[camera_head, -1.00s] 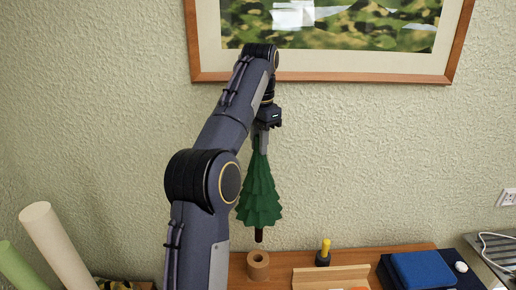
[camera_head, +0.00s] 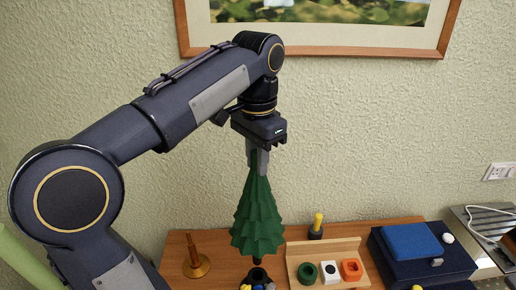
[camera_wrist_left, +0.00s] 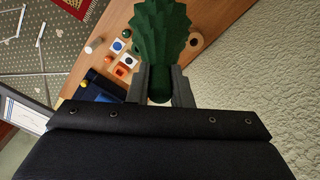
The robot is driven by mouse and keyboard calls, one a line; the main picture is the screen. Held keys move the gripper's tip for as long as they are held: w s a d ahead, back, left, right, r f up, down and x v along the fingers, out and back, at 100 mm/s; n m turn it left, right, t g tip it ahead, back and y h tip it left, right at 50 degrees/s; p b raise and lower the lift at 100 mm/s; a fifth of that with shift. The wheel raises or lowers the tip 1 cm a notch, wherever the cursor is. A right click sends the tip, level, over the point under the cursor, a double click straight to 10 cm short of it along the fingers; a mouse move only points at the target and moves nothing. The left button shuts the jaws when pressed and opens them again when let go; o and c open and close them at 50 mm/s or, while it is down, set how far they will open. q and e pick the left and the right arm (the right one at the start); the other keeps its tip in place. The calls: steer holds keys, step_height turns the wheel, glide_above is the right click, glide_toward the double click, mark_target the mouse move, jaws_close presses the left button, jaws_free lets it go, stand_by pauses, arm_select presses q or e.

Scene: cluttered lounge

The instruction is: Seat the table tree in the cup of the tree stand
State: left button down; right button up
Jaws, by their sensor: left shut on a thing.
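The dark green table tree (camera_head: 258,220) hangs upright, tip up, with its short brown trunk pointing down. My left gripper (camera_head: 258,160) is shut on its tip; the tree also shows between the fingers in the left wrist view (camera_wrist_left: 160,35). Directly below the trunk in the head view is a dark cup (camera_head: 258,275) with coloured pieces around it, which looks like the tree stand. It is partly cut off by the lower edge. I cannot tell whether the trunk touches it. My right gripper is not in view.
A brown spindle on a round base (camera_head: 197,263) stands left of the tree. A wooden tray (camera_head: 345,246) with small coloured blocks is to the right, with a yellow-topped peg (camera_head: 317,226) behind it. A navy box (camera_head: 425,262) stands farther right. A tan ring (camera_wrist_left: 195,42) shows in the wrist view.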

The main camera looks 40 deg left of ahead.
mark_target(257, 181)
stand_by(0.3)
arm_select(q)
steer(key=shift+f+b, duration=2.1)
steer(key=shift+f, duration=0.8)
steer(key=shift+p, duration=0.7)
steer(key=shift+f+b, duration=3.45)
steer(key=shift+f, duration=1.45)
steer(key=shift+r, duration=0.15)
